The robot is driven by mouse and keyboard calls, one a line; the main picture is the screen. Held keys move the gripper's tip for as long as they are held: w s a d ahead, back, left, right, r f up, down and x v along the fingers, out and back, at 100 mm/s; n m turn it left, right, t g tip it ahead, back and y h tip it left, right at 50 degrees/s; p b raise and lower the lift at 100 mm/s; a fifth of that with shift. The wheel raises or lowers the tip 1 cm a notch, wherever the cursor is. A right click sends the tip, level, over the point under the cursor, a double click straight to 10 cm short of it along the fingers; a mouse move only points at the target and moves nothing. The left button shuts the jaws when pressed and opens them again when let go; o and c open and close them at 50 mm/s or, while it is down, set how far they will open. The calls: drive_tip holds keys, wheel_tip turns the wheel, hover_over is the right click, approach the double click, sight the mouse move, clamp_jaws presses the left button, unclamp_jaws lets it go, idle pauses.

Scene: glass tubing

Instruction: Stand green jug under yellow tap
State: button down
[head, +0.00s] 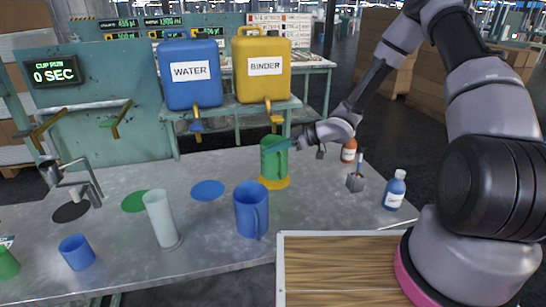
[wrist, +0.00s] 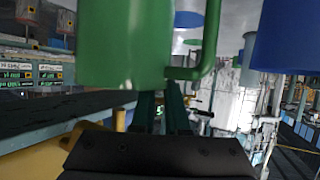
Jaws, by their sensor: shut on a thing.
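The green jug (head: 272,162) is upright at the yellow disc (head: 283,185) on the bench, below the yellow tap (head: 267,108) of the BINDER tank. I cannot tell whether its base touches the disc or hangs just above it. My gripper (head: 287,145) comes from the right and is shut on the jug near its upper part. In the wrist view the green jug (wrist: 122,45) fills the top, with its handle (wrist: 207,55) on the right. The gripper fingers (wrist: 160,112) meet it there; their exact contact is hidden.
A blue WATER tank (head: 190,85) stands beside the yellow tank (head: 263,85). A blue jug (head: 250,210), a pale cylinder (head: 160,220) and a blue cup (head: 77,252) stand in front. Bottles (head: 395,190) (head: 349,150) stand right. The blue disc (head: 208,190) and green disc (head: 133,201) are bare.

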sight(280, 154)
drive_tip(key=shift+w+a+f, duration=0.1)
drive_tip(key=shift+w+f, duration=0.1)
drive_tip(key=shift+f, duration=0.7)
drive_tip(key=shift+w+f, duration=0.15)
drive_tip(key=shift+f, duration=0.7)
drive_tip(key=c, duration=0.9)
unclamp_jaws()
drive_tip(key=shift+f, duration=0.1)
